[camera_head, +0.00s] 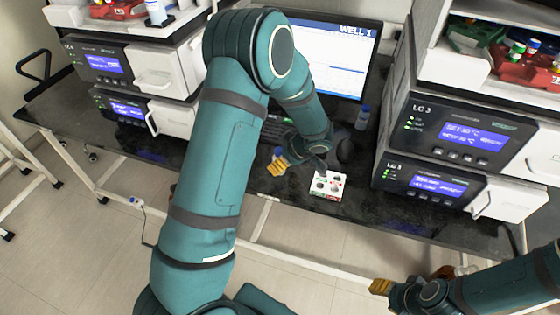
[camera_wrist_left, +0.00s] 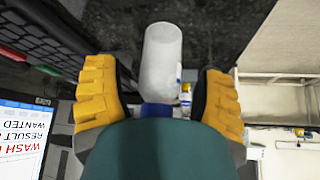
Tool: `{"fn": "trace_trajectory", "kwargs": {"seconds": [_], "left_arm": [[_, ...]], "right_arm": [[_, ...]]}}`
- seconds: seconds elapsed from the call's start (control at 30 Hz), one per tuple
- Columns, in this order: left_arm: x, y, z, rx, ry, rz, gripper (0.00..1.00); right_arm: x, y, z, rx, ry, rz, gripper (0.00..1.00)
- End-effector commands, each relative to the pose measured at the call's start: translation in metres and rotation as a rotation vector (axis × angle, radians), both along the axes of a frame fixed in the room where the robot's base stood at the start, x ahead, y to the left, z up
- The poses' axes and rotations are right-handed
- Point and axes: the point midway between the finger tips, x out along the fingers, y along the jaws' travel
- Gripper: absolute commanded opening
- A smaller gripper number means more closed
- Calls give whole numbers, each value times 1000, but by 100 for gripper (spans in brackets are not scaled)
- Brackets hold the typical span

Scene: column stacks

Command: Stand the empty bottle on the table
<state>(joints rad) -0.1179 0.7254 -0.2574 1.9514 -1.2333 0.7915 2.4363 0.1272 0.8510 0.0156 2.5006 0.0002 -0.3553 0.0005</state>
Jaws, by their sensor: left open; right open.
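A pale, translucent bottle with a blue cap (camera_wrist_left: 162,60) shows in the left wrist view, between the two yellow fingers of my left gripper (camera_wrist_left: 160,75). The fingers are open, with a gap on both sides of the bottle. In the head view my left gripper (camera_head: 293,163) is over the front of the black table (camera_head: 130,140); a small blue part shows beside it. My right gripper (camera_head: 410,284) is open and empty, at the lower right in front of the table. I cannot tell from these frames whether the bottle is empty.
Instrument stacks (camera_head: 440,140) flank the work area; bare table lies front left.

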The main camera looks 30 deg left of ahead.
Motion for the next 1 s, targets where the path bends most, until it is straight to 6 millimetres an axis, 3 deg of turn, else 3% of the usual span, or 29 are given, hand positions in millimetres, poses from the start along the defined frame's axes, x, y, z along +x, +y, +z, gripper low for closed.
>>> {"fn": "trace_trajectory", "kwargs": {"seconds": [0.3,0.63,0.73,0.83,1.0], "left_arm": [[-4,-36,58,0,-2,-2,69],[-6,-52,82,1,2,0,69],[-8,-54,80,-8,13,-9,69],[-17,-62,64,-61,70,-65,69],[-53,-98,12,-283,241,-298,69]], "right_arm": [[-2,0,10,1,5,1,47],[-3,0,13,1,7,2,47],[-3,0,13,1,7,2,47],[-3,0,13,1,7,2,47],[-3,0,13,1,7,2,47]]}}
